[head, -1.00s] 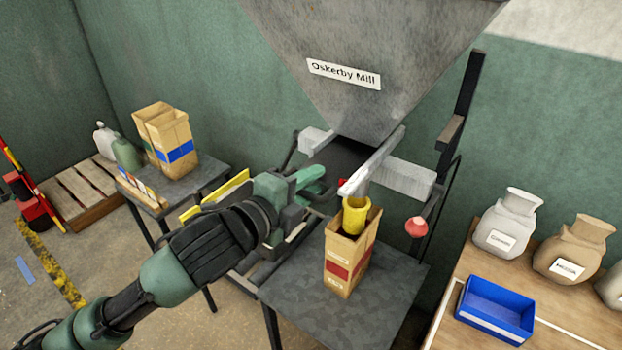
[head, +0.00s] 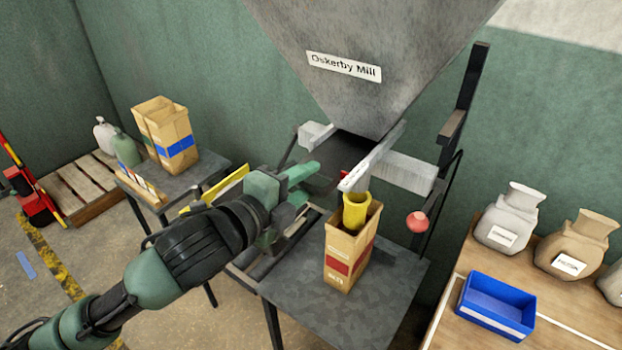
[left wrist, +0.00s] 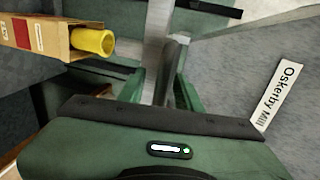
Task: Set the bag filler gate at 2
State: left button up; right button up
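The bag filler is a grey hopper (head: 350,90) labelled "Oskerby Mill", with a pale metal gate frame (head: 405,172) under it and a yellow spout (head: 355,212). A small red part (head: 344,176) shows beside the spout's metal slide. A red ball knob (head: 417,222) hangs to the right. Gate numbers cannot be read. My left gripper (head: 311,182) is left of the spout, under the hopper. In the left wrist view its green fingers (left wrist: 160,92) stand apart, with a grey bar (left wrist: 176,62) beyond and between them; contact cannot be told. My right gripper is not in view.
An open paper bag (head: 342,258) stands under the spout on a grey table. A table on the left holds paper bags (head: 168,138). A bench on the right holds a blue tray (head: 497,305) and sacks (head: 510,220). The dark upright post (head: 465,100) stands behind.

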pick_arm(q)
jog(key=v, duration=0.5)
jog(key=shift+s+a+b, duration=0.25)
jog(key=shift+s+b, duration=0.1)
jog(key=shift+f, duration=0.1)
